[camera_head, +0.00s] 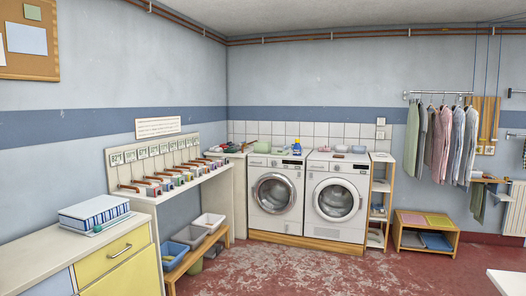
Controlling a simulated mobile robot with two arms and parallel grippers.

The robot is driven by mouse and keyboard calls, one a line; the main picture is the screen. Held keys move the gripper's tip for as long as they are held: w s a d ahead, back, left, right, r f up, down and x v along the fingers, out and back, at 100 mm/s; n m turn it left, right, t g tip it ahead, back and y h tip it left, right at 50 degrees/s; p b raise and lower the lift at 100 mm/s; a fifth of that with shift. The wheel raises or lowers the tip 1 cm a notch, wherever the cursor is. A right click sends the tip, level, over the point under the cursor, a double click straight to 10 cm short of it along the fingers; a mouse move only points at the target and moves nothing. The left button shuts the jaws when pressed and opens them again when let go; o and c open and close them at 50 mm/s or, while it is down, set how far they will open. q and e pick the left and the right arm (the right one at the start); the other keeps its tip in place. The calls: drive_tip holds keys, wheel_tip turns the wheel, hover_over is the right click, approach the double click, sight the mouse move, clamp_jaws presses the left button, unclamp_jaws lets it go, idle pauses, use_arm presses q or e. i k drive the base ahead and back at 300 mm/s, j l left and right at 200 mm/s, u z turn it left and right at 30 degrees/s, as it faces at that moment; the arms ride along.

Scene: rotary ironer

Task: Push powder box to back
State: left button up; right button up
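No box is clearly marked as powder in the head view. A white and blue box (95,210) lies near the back edge of the cream counter (35,258) at the left. On top of the left washing machine (276,194), a small blue container (297,147) stands beside a green basin-like item (262,146). These items are too small to read, so I cannot tell which one is the powder box. Neither of my grippers is in view.
A right washing machine (336,197) stands beside the left one on a wooden plinth. The red floor in the middle is clear.

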sight(264, 147)
drive_tip(key=i, duration=4.45)
drive_tip(key=i+z, duration=0.15)
drive_tip(key=i, duration=0.95)
drive_tip(key=i+z, duration=0.15)
drive_tip(key=i, duration=1)
